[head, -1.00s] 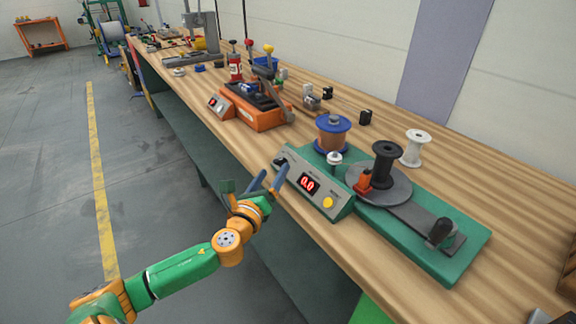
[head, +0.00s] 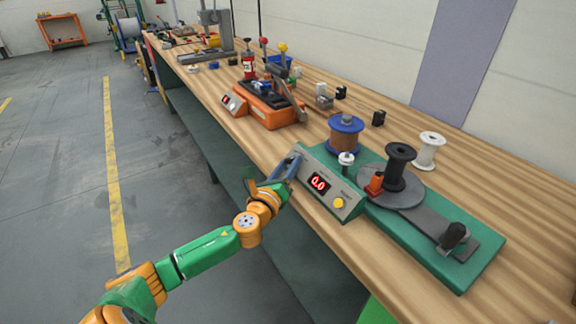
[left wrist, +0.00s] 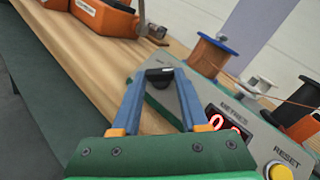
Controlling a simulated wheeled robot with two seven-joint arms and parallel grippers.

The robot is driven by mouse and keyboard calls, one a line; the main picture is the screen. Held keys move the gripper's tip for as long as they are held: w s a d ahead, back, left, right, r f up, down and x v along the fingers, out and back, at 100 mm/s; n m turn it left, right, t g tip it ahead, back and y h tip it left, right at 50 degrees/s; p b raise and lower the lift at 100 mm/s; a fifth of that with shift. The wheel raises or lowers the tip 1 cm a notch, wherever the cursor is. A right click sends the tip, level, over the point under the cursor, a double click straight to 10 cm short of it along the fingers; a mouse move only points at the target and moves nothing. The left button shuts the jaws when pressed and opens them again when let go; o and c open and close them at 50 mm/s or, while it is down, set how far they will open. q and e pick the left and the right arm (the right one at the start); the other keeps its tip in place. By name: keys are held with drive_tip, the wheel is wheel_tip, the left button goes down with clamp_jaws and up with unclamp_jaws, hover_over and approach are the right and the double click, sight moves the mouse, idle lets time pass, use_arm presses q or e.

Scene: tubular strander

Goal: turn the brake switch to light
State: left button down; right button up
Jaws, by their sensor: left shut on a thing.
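The grey control panel (head: 328,188) on the green-based winding machine (head: 380,190) has a red display reading 0.0 and a yellow button. The brake switch is a small dark knob (left wrist: 159,72) at the panel's left end, seen between my fingertips in the left wrist view. My left gripper (head: 295,160) reaches in from the left and is shut on this knob, with a blue finger on each side. In the head view the fingers hide the knob. I cannot read its setting. My right gripper is not in view.
The machine carries a blue-flanged copper spool (head: 345,135) and a black spool (head: 398,166) on a grey disc. A white spool (head: 427,150) stands behind. An orange device (head: 262,104) stands farther left on the wooden bench (head: 225,135). The floor left of the bench is clear.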

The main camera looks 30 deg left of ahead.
use_arm(q)
drive_tip(key=shift+r+n+y+p, duration=0.3)
drive_tip(key=shift+n+p, duration=0.1)
drive_tip(key=shift+p, duration=0.2)
drive_tip(key=n+g+y+p, duration=0.1)
drive_tip(key=n+p, duration=0.1)
drive_tip(key=n+g+y+p, duration=0.1)
drive_tip(key=n+g+p, duration=0.1)
drive_tip(key=p, duration=0.1)
drive_tip(key=n+g+y+p, duration=0.1)
drive_tip(key=p, duration=0.2)
drive_tip(key=shift+w+d+r+n+g, duration=0.2)
drive_tip(key=shift+d+r+n+g, duration=0.1)
drive_tip(key=shift+d+r+n, duration=0.1)
drive_tip(key=shift+w+f+n+g+y+p, duration=0.15)
drive_tip(key=shift+n+g+y+p, duration=0.25)
drive_tip(key=shift+n+g+p, duration=1.05)
drive_tip(key=shift+c, duration=2.1)
unclamp_jaws()
drive_tip(key=shift+d, duration=0.1)
